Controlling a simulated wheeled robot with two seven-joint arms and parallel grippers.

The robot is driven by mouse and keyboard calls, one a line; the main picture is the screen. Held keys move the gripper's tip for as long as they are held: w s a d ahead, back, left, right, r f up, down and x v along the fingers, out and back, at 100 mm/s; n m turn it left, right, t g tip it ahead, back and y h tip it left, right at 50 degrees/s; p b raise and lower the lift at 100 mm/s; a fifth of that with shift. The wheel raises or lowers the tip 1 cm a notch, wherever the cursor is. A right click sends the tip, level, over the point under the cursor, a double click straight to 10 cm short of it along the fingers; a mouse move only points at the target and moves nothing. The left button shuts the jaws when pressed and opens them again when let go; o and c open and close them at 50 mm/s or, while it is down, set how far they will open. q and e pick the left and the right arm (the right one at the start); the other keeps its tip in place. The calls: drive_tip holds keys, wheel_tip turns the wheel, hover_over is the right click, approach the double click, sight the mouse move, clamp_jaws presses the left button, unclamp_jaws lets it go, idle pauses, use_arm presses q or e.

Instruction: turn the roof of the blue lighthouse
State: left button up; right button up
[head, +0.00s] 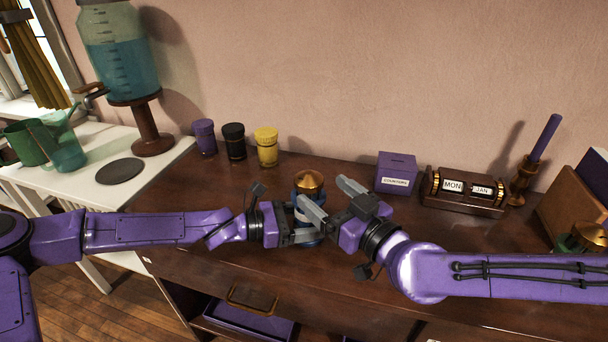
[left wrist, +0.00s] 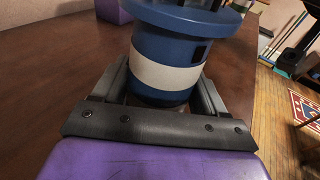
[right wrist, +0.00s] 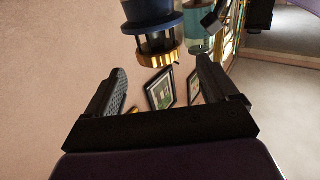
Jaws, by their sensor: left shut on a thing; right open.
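The blue lighthouse (head: 297,197) stands on the brown cabinet top, with a copper-gold cone roof (head: 309,181). My left gripper (head: 314,224) is shut on its lower body. In the left wrist view the fingers (left wrist: 165,95) flank the lighthouse's white band (left wrist: 166,74) and blue base; the roof is out of that picture. My right gripper (head: 345,203) is open, just right of the lighthouse. In the right wrist view the lighthouse appears upside down, its gold roof (right wrist: 160,58) beyond and between the spread, empty fingers (right wrist: 165,78). Arms hide part of the lighthouse in the head view.
Purple (head: 204,138), black (head: 233,142) and yellow (head: 267,147) jars stand behind to the left. A purple box (head: 396,172), a calendar block (head: 466,190) and a candle holder (head: 523,180) stand to the right. A drawer handle (head: 252,298) shows in front.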

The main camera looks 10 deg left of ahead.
sight(303, 176)
drive_tip(key=x, duration=0.7)
drive_tip(key=shift+w+a, duration=0.25)
drive_tip(key=shift+a, duration=0.05)
drive_tip(key=c, duration=1)
